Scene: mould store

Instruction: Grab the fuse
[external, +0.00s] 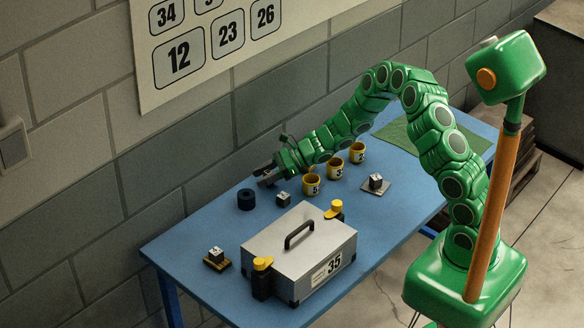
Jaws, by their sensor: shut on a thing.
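My gripper (266,178) is at the end of the green arm, low over the far left part of the blue table, near the wall. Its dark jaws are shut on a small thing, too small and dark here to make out. I cannot tell whether it is the fuse, and I cannot pick out a fuse elsewhere on the table. The jaws are just behind a small grey block (283,199) and a dark blue ring-shaped roll (246,200).
Several yellow cups, one of them nearest my gripper (312,185), stand in a row. A metal case (292,252) with a handle and yellow-topped clamps fills the front. Small blocks sit on plates at left (216,255) and right (376,182). A green mat (408,135) lies at the far right.

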